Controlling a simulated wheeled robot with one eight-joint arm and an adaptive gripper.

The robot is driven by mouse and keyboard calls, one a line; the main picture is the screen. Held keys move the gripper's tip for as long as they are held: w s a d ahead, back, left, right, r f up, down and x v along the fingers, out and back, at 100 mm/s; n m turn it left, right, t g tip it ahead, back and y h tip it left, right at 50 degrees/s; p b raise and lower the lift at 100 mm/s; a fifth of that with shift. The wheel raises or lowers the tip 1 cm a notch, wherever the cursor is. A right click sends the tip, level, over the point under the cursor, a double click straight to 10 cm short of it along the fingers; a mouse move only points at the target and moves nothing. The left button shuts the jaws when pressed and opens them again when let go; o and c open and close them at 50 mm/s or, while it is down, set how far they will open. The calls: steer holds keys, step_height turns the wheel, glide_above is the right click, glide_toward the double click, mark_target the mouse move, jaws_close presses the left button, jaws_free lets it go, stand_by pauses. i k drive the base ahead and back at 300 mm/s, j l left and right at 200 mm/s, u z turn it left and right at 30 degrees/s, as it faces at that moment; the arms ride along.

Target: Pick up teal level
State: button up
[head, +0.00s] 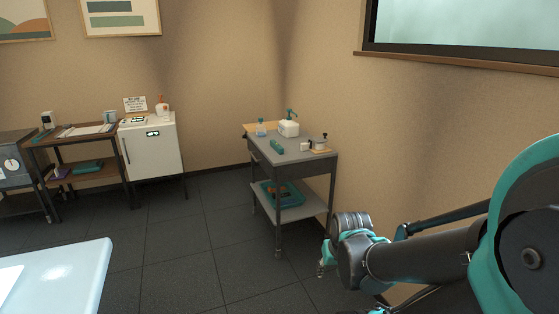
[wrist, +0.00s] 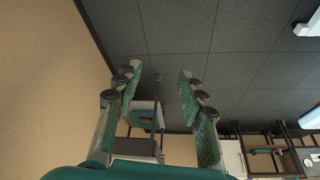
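A small teal block-like object (head: 276,146), which looks like the teal level, lies on the top of a grey cart (head: 300,158) in the head view. It is too small to make out details. My gripper (wrist: 160,82) is open and empty in the wrist view, with its two green-padded fingers apart. In the head view my gripper (head: 324,262) hangs in front of and to the right of the cart, well apart from the teal object. The wrist view shows part of the cart (wrist: 146,146) beyond the fingers; I cannot make out the level there.
A white cabinet (head: 152,150) and shelves stand left. A pale table (head: 75,270) is front left. Floor between is clear.

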mark_target(278, 149)
steer(key=i+u, duration=0.1)
steer(key=i, duration=0.85)
